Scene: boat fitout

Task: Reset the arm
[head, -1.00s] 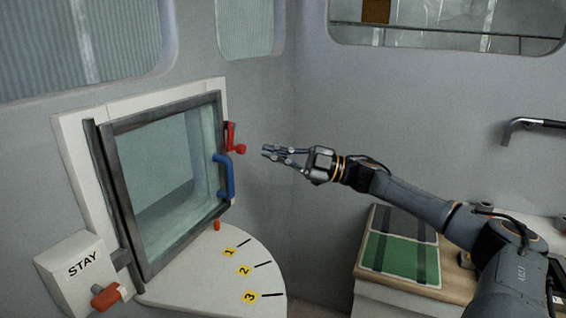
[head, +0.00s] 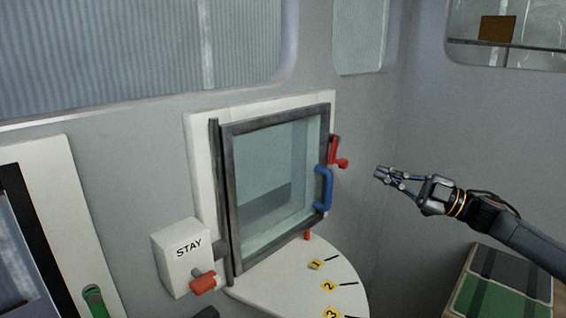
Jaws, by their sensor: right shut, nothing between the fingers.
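My right gripper (head: 380,173) is in the head view, right of the window hatch, pointing left with its fingers together and empty. Its arm comes in from the right edge. It is apart from the hatch's blue handle (head: 323,190) and the red latch (head: 336,152). The framed glass hatch (head: 228,200) stands in a white surround on the grey wall. My left gripper is not in view.
A white box marked STAY (head: 181,258) with a red-orange knob (head: 203,283) is left of the hatch. A white quarter-round plate (head: 265,292) with numbered yellow tags lies below. A bench with a green mat (head: 500,300) is lower right. A green handle (head: 95,300) is lower left.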

